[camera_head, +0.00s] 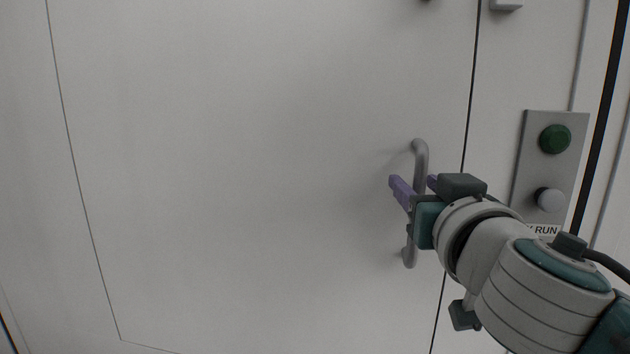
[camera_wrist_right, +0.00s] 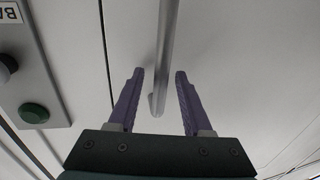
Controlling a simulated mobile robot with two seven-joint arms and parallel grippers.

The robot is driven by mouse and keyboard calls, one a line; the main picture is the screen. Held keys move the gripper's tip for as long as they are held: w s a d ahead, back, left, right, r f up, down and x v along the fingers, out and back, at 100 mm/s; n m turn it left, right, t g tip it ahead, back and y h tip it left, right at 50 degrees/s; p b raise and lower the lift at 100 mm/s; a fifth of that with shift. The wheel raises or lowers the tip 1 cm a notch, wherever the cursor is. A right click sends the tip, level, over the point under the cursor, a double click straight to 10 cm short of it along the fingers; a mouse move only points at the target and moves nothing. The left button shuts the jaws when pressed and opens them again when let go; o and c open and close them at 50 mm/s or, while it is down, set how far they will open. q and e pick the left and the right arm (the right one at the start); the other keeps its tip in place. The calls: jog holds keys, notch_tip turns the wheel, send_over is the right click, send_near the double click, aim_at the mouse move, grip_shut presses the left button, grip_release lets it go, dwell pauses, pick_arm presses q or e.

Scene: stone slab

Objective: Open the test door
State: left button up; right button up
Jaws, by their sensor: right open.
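The test door (camera_head: 260,170) is a large pale panel that fills most of the head view; a thin dark seam runs down its right side. A grey vertical bar handle (camera_head: 420,160) is fixed near that seam. My right gripper (camera_head: 413,187) is open at the handle, its purple fingers on either side of the bar in the picture. In the right wrist view the handle (camera_wrist_right: 167,60) runs between the open fingertips (camera_wrist_right: 159,74), apart from both. How deep the bar sits between the fingers is hard to tell. My left gripper is not in view.
A grey control plate (camera_head: 529,140) with a green button (camera_head: 554,139), a white knob (camera_head: 549,200) and a partly hidden label is on the wall right of the seam. A black vertical strip (camera_head: 604,110) stands farther right. The door surface left of the handle is clear.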

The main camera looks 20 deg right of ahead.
grip_shut()
dwell(1.4)
